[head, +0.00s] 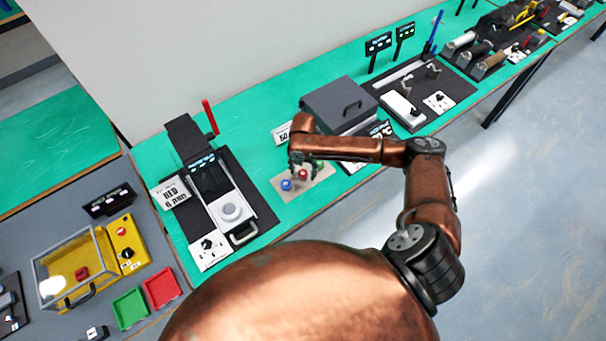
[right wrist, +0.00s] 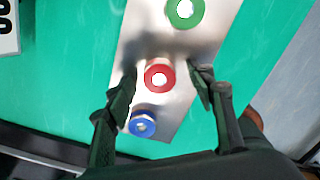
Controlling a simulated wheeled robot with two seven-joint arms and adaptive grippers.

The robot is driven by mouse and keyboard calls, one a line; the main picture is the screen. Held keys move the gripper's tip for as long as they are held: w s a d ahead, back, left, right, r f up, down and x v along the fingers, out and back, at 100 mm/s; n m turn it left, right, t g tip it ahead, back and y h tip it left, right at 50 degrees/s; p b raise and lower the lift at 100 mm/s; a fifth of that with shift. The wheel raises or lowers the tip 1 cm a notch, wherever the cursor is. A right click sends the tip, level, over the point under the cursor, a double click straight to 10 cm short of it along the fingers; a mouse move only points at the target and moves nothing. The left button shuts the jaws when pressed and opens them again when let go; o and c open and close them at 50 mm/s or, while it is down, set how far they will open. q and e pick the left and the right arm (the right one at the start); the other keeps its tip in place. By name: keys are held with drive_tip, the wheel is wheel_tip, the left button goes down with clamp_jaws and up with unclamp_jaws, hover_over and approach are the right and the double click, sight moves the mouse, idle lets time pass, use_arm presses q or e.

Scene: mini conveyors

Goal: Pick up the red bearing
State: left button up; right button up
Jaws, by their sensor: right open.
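The red bearing (right wrist: 159,76) is a small red ring with a bright centre, standing on a metal plate (right wrist: 196,45) between a green bearing (right wrist: 185,10) and a blue bearing (right wrist: 143,124). In the head view the red bearing (head: 303,174) is at the middle of the picture, partly covered by my arm. My right gripper (right wrist: 165,77) is open, with one finger on each side of the red bearing; I cannot tell whether they touch it. In the head view my right gripper (head: 296,164) is above the plate. My left gripper is not in view.
A dark grey box with a handle (head: 340,102) stands behind the plate. A black and white machine (head: 229,207) is to the left on the green table (head: 262,110). A label card (head: 281,134) stands behind the plate.

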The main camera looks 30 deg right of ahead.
drive_tip(key=shift+f, duration=0.1)
drive_tip(key=shift+c, duration=0.4)
drive_tip(key=c, duration=1.2)
